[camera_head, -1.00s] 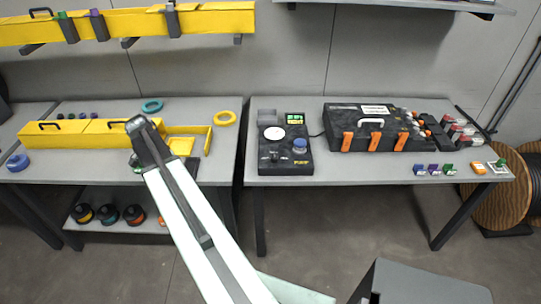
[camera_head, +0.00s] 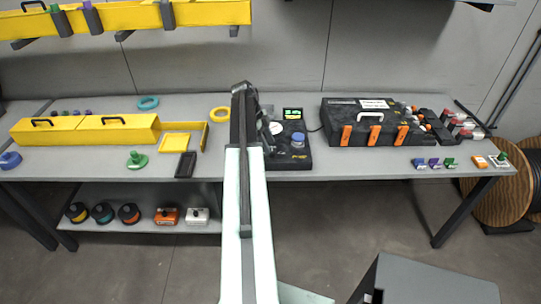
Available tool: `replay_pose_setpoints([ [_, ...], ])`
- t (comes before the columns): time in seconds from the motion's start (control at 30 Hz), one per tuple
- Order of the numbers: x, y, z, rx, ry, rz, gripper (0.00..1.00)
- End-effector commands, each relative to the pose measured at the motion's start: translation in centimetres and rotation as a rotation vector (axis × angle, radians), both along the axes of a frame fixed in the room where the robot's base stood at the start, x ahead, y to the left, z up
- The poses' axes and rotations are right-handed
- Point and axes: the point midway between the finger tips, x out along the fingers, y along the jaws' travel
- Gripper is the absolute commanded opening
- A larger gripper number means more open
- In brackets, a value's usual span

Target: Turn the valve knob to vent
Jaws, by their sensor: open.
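The black pump unit (camera_head: 305,160) stands on the right bench, just right of my arm. It has a lit green display (camera_head: 292,113), a round white gauge (camera_head: 276,128) and a blue cap (camera_head: 298,139). My arm covers the unit's left side. The dark valve knob at its front left cannot be made out clearly against the dark arm end. My gripper (camera_head: 265,122) is at the end of my arm, over the left part of the unit. It is open, small and dark, and its fingertips are hard to make out. Contact with the knob cannot be told.
A black case with orange latches (camera_head: 372,124) stands right of the unit. A yellow duct (camera_head: 130,15) hangs above at the left.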

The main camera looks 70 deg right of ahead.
Motion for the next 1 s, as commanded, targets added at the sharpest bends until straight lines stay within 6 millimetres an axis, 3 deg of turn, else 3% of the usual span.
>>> replay_pose_setpoints([
  [0.03, -0.4, 0.0, -1.9, 0.0, 0.0, -0.001, 0.51],
  [0.13, -1.0, -0.1, -3.1, 0.0, 0.0, 0.001, 0.51],
  [0.43, -1.2, -0.1, -3.2, 0.0, 0.0, 0.002, 0.51],
  [0.47, -1.2, -0.1, -3.1, 0.0, 0.0, 0.002, 0.48],
  [0.63, -1.2, -0.1, -3.1, 0.0, 0.0, 0.003, 0.01],
  [1.0, -1.2, 0.1, -3.2, 0.003, -0.001, 0.051, 0.0],
])
